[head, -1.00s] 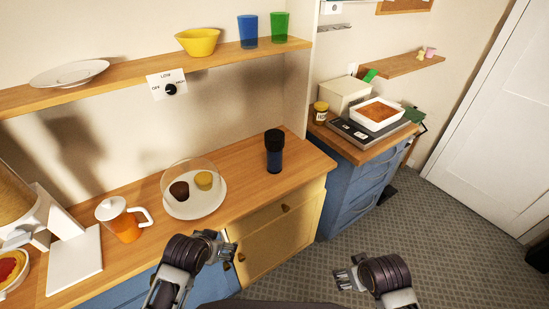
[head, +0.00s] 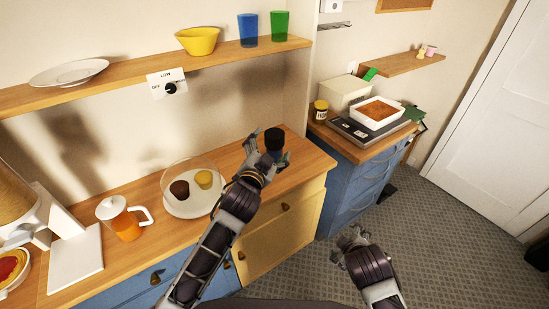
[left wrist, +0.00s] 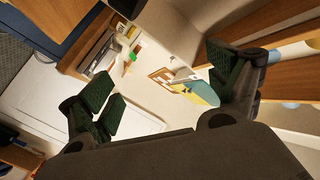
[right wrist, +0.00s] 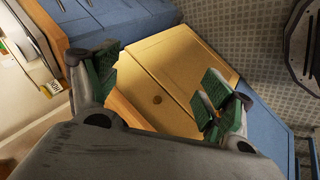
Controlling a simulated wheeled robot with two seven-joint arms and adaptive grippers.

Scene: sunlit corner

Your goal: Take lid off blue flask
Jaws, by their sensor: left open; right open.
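The blue flask (head: 272,153) stands upright on the wooden counter, near its right end, with its black lid (head: 274,136) on top. My left gripper (head: 266,157) is open at the flask in the head view, its fingers appearing on either side and partly covering the blue body. I cannot tell whether they touch it. The left wrist view shows the open fingers (left wrist: 165,92) with no flask between them. My right gripper (head: 346,245) is open and empty, in front of the drawers and over the floor. Its spread fingers also show in the right wrist view (right wrist: 160,85).
A clear dome (head: 190,172) over two cupcakes stands left of the flask. An orange-filled jug (head: 124,222) is farther left. A shelf (head: 140,76) with a yellow bowl (head: 197,41) and cups runs above. A scale with a white dish (head: 378,113) sits on the right counter.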

